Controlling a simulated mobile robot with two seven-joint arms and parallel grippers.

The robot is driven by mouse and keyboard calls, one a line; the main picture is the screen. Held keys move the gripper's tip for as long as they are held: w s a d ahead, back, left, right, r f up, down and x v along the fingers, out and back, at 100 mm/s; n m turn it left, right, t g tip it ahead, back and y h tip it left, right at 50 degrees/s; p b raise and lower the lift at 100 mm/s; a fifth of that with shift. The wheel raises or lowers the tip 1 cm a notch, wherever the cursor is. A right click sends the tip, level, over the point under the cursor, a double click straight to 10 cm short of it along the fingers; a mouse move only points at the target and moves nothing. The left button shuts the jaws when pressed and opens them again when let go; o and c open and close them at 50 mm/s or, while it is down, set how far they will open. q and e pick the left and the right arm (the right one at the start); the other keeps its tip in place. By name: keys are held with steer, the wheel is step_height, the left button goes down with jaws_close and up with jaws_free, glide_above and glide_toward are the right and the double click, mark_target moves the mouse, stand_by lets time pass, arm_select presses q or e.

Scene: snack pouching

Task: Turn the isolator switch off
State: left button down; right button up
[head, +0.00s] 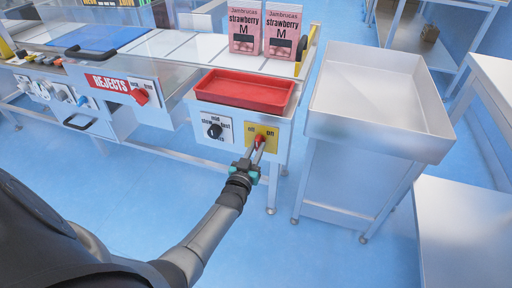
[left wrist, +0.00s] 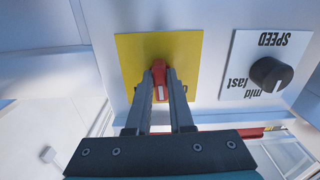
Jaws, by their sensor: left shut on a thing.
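The isolator switch is a red rotary knob (head: 259,138) on a yellow plate (head: 273,133) marked "off" and "on", on the front of the machine's end panel. In the left wrist view the knob (left wrist: 162,50) sits on the yellow plate (left wrist: 129,55), with a pale mark near its lower end. My left gripper (head: 257,147) reaches it from the front. Its two fingers (left wrist: 162,80) are shut on the red knob, one on each side, and hide part of it. The knob's exact setting is hard to read. My right gripper is not in view.
A black speed knob (head: 214,131) on a white plate is left of the isolator. A red tray (head: 245,91) sits above. Another red knob (head: 140,96) is by the REJECTS label. A white bin table (head: 325,125) stands right, with a gap between.

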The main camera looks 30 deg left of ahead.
arm_select(q)
steer(key=n, duration=0.8)
steer(key=shift+d+n, duration=0.2)
steer(key=shift+n, duration=0.1)
stand_by(0.4)
steer(key=c, duration=0.8)
jaws_free()
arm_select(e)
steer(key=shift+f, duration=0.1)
arm_select(q)
steer(key=shift+s, duration=0.1)
